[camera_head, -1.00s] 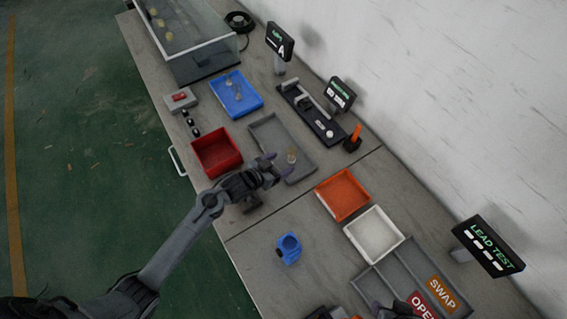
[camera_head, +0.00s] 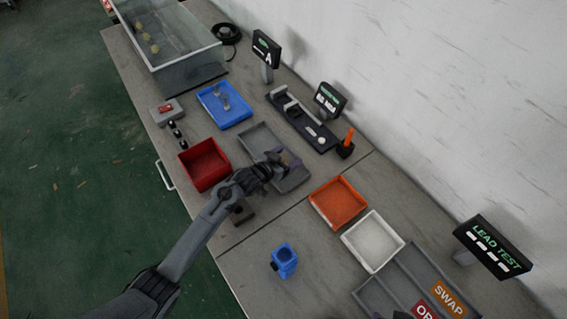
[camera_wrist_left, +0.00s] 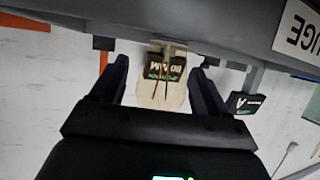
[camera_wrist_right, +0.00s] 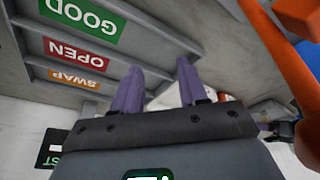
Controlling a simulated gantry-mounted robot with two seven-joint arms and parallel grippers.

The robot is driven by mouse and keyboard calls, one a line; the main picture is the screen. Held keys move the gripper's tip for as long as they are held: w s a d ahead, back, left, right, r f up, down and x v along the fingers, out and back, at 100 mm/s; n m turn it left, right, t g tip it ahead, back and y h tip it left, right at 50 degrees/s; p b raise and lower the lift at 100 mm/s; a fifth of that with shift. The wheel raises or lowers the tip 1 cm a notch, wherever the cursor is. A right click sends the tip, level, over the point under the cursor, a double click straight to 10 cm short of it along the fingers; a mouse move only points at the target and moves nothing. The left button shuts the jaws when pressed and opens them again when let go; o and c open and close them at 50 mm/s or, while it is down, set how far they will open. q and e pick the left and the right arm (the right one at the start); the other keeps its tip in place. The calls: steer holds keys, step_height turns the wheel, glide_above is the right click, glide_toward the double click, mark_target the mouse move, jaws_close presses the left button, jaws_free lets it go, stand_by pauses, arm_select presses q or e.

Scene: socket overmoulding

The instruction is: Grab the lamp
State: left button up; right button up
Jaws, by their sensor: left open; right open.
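My left gripper (camera_head: 286,160) is open over the grey tray (camera_head: 252,134) in the head view. In the left wrist view the lamp (camera_wrist_left: 148,97), a pale translucent bulb with two thin wires, shows between the spread purple fingers, with a gap on each side. I cannot tell how deep it sits between them. In the head view the lamp is hidden behind or lost against the gripper. My right gripper (camera_wrist_right: 160,88) is open and empty in its wrist view, facing a grey sorting tray (camera_wrist_right: 150,32) labelled GOOD, OPEN and SWAP.
A red bin (camera_head: 204,164), a blue tray (camera_head: 224,105) with small clear parts, an orange bin (camera_head: 338,202) and a white bin (camera_head: 373,241) surround the grey tray. A black fixture (camera_head: 303,122) and a screen (camera_head: 330,98) stand behind. A blue part (camera_head: 285,261) sits in front.

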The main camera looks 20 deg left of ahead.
arm_select(q)
steer(key=shift+w+d+f, duration=0.1)
steer(key=shift+w+f, duration=0.05)
steer(key=shift+w, duration=0.15)
steer(key=c, duration=1)
